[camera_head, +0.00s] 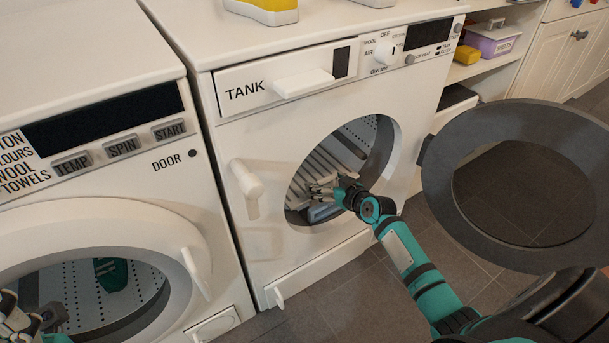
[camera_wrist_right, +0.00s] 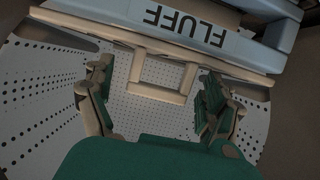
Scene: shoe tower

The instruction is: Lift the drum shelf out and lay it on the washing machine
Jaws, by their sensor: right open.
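The drum shelf (camera_head: 318,172), a pale slatted rack, sits inside the open drum of the machine marked TANK. In the right wrist view its beige front bar (camera_wrist_right: 95,34) crosses the top, with a squared handle loop (camera_wrist_right: 158,93) hanging from it. My right gripper (camera_head: 324,190) reaches into the drum opening. In the wrist view its open fingers (camera_wrist_right: 156,76) stand on either side of the loop, apart from it. The washing machine (camera_head: 75,40) stands at left with a bare white top. My left gripper (camera_head: 28,318) shows only partly at the bottom left corner; its jaws are unclear.
A grey-blue part marked FLUFF (camera_wrist_right: 200,30) lies beyond the shelf bar. The round dark door (camera_head: 440,195) hangs open at right. A teal item (camera_head: 111,272) shows in the washing machine's drum.

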